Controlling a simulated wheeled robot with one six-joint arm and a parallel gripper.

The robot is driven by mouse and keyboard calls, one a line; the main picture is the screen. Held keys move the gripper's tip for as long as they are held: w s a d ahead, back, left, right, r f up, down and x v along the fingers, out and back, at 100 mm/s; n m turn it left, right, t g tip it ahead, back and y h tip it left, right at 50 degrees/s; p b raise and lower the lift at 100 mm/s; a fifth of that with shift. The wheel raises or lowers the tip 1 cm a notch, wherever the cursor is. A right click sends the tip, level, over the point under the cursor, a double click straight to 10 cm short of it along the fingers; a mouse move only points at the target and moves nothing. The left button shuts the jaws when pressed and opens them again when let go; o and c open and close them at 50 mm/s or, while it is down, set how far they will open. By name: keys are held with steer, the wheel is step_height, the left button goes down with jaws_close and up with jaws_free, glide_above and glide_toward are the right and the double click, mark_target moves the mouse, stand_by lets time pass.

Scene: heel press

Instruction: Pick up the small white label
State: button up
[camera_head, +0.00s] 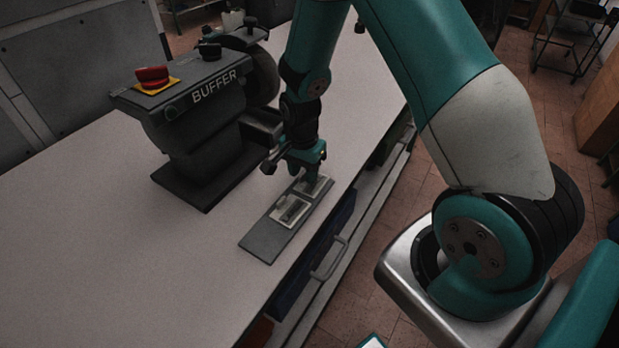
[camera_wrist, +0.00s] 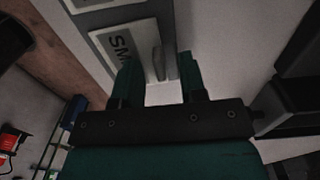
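A white label plate with dark letters starting "SM" (camera_wrist: 124,43) lies on a dark grey strip in the wrist view; my left finger hides the rest of its lettering. A thin upright ridge (camera_wrist: 157,62) stands on it, between my fingers. My gripper (camera_wrist: 158,62) is open, with its two teal fingers apart and a clear gap on both sides of the ridge. In the head view my gripper (camera_head: 312,178) is low over the farther of two pale plates (camera_head: 325,187) on the strip. The nearer pale plate (camera_head: 291,210) is uncovered.
The grey strip (camera_head: 262,243) lies near the bench's right edge. A dark buffer machine (camera_head: 200,110) with a red button (camera_head: 152,76) stands close on the left. The bench top (camera_head: 130,270) is clear in front. A drawer handle (camera_head: 330,258) juts out below the edge.

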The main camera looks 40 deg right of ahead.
jaws_close()
steer(key=shift+r, duration=0.1)
stand_by(0.3)
